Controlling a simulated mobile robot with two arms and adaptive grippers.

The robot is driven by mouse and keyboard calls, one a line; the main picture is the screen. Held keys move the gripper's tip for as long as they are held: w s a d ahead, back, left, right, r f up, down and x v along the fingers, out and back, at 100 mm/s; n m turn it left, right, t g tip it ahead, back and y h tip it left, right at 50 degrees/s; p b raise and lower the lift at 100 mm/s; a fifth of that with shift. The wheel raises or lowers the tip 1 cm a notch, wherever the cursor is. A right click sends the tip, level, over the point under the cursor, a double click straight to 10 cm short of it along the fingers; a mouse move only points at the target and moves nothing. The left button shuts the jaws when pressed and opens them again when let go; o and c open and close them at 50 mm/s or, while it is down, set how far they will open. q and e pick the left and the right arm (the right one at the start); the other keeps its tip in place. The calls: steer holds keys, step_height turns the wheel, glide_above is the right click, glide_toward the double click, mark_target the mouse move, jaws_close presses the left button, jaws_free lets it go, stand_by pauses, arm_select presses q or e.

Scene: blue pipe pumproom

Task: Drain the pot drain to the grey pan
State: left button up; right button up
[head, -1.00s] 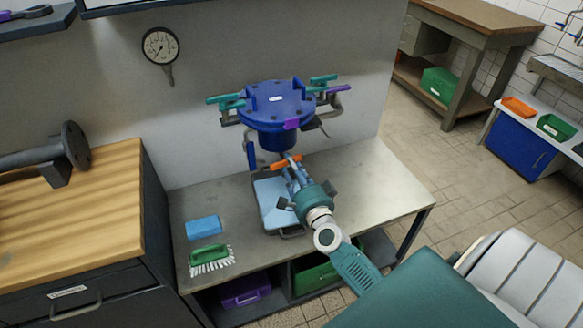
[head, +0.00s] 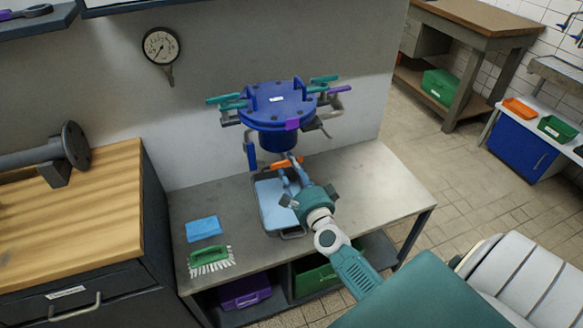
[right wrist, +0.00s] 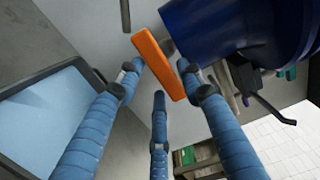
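The pot (head: 278,105) is a blue lidded vessel fixed at the wall above the metal bench. An orange bar handle (head: 286,163) is below it, at the drain. The grey pan (head: 292,234) stands on the bench under the handle, with a light blue surface inside; its near side is partly behind my right gripper. It also shows at the left of the right wrist view (right wrist: 92,75). My right gripper (head: 287,172) is just in front of the handle. In the right wrist view its blue fingers are spread on both sides of the orange handle (right wrist: 158,66), apparently without gripping it. My left gripper is out of view.
A blue cloth (head: 203,229) and a green brush (head: 210,258) lie left of the pan. The bench top (head: 380,185) is clear to the right. Turquoise and purple handles surround the pot lid. A wooden-topped cabinet (head: 75,215) stands at the left.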

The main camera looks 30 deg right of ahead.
steer(key=shift+s, duration=0.1)
steer(key=v, duration=1.1)
steer(key=shift+s, duration=0.4)
steer(key=s+a+f+n+g+y, duration=0.2)
steer(key=s+a+f+n+g, duration=0.15)
steer(key=f, duration=0.85)
steer(key=s+a+f+n+g+y, duration=0.1)
steer(key=s+a+f+n+g, duration=0.3)
steer(key=f, duration=0.8)
steer(key=s+a+f+n+g+y, duration=0.1)
steer(key=s+a+f+n+y, duration=0.15)
steer(key=s+f+n, duration=0.6)
steer(key=s+a+f+n+g, duration=0.1)
steer(key=s+f+n+g, duration=0.3)
steer(key=s+f, duration=0.5)
steer(key=s+a+f+n+g+h, duration=0.1)
steer(key=s+f+n+g, duration=0.2)
steer(key=s+f, duration=0.7)
steer(key=s+g, duration=0.1)
steer(key=s, duration=0.4)
steer(key=shift+n, duration=0.4)
